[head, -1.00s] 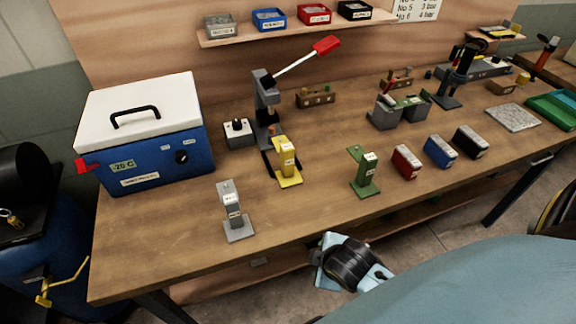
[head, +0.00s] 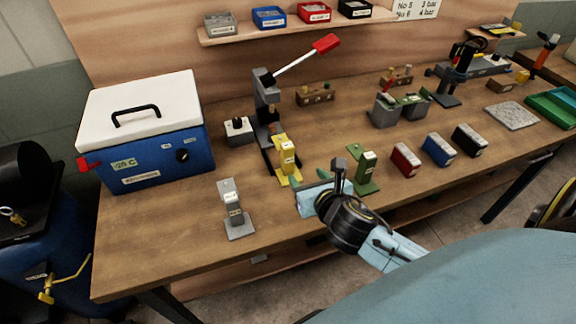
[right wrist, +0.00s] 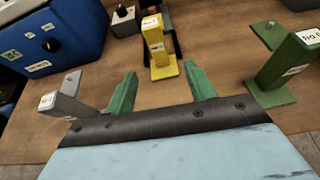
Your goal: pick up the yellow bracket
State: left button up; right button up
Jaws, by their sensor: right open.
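The yellow bracket (head: 287,160) stands upright on the bench, at the foot of the lever press. In the right wrist view the yellow bracket (right wrist: 157,48) is straight ahead, beyond the fingertips. My right gripper (head: 332,178) is over the front of the bench, right of and nearer than the yellow bracket, and apart from it. Its green fingers (right wrist: 161,78) are spread with nothing between them. My left gripper is in neither view.
A grey bracket (head: 233,210) stands left of my right gripper, and a green bracket (head: 365,170) stands close on its right. The press (head: 266,105) rises behind the yellow bracket. A blue cooler box (head: 150,150) is at the left. Bare bench lies between the grey and yellow brackets.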

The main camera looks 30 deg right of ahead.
aim_at(289, 159)
jog(key=x, duration=0.8)
jog(key=shift+w+b, duration=0.1)
jog(key=shift+b, duration=0.3)
jog(key=shift+a+b+x, duration=0.15)
jog(key=shift+b+x, duration=0.05)
jog(key=shift+x, duration=1.1)
jog(key=shift+a+b+x, duration=0.15)
jog(key=shift+x, duration=1.15)
jog(key=shift+c, duration=0.2)
jog(key=shift+w, duration=0.1)
grip_shut()
